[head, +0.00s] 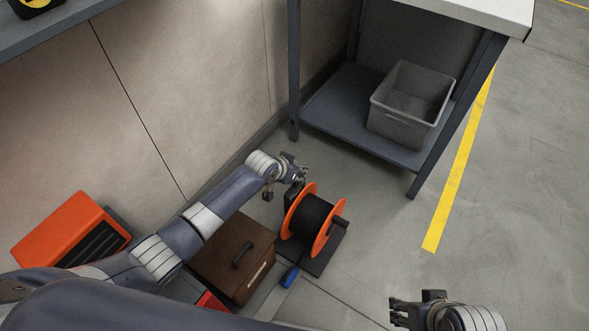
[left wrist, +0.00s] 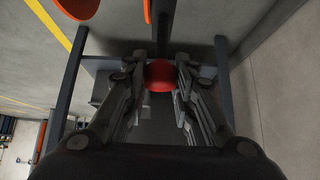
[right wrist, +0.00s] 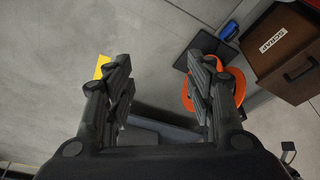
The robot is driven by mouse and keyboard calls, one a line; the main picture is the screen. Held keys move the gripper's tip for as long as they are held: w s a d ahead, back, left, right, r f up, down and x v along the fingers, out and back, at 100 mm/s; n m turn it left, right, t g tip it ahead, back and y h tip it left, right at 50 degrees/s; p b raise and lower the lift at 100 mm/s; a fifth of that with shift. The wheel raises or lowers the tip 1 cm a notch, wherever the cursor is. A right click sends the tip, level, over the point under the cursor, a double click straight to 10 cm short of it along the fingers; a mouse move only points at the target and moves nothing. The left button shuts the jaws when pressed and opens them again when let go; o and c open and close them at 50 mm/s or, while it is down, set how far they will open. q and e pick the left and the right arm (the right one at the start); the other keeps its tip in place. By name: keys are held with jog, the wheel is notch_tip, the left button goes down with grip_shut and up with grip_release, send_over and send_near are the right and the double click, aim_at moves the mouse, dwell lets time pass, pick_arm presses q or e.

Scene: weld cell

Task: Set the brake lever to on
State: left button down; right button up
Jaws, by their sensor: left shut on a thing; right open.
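A cable reel with orange discs and a black drum (head: 318,217) stands on a dark base on the floor in the head view. My left gripper (head: 301,174) is at the top of the dark upright on the reel's far left side. In the left wrist view a red knob (left wrist: 160,75), which looks like the brake lever's end, sits between the fingers of my left gripper (left wrist: 163,68), and they are shut on it. The lever's setting cannot be read, and in the head view the gripper hides the knob. My right gripper (head: 396,311) is open and empty at the bottom; its spread fingers show in the right wrist view (right wrist: 160,65).
A brown box (head: 235,257) with a handle, labelled SCRAP in the right wrist view, stands left of the reel. A blue object (head: 290,276) lies in front. A workbench with a grey bin (head: 405,113) on its lower shelf stands behind. Floor is clear to the right.

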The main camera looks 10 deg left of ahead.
pick_arm(q)
jog(key=shift+w+d+g, duration=0.15)
jog(key=shift+w+g, duration=0.15)
jog(key=shift+g, duration=0.1)
jog(key=shift+w+d+g+y, duration=0.15)
jog(key=shift+w+g+y, duration=0.15)
jog(key=shift+w+d+f+g+y+b, duration=0.2)
jog(key=shift+w+g+b, duration=0.15)
jog(key=shift+g, duration=0.15)
jog(key=shift+w+d+f+g+y+b, duration=0.1)
jog(key=shift+w+f+g+b, duration=0.15)
jog(key=shift+g, duration=0.25)
jog(key=shift+w, duration=0.1)
jog(key=shift+w+g+b, duration=0.15)
jog(key=shift+g+b, duration=0.15)
jog(key=shift+b, duration=0.15)
pick_arm(e)
jog(key=w+a+t, duration=0.1)
jog(key=w+t, duration=0.2)
jog(key=w, duration=0.3)
jog(key=shift+a+r+y, duration=0.35)
jog(key=shift+a+y, duration=0.05)
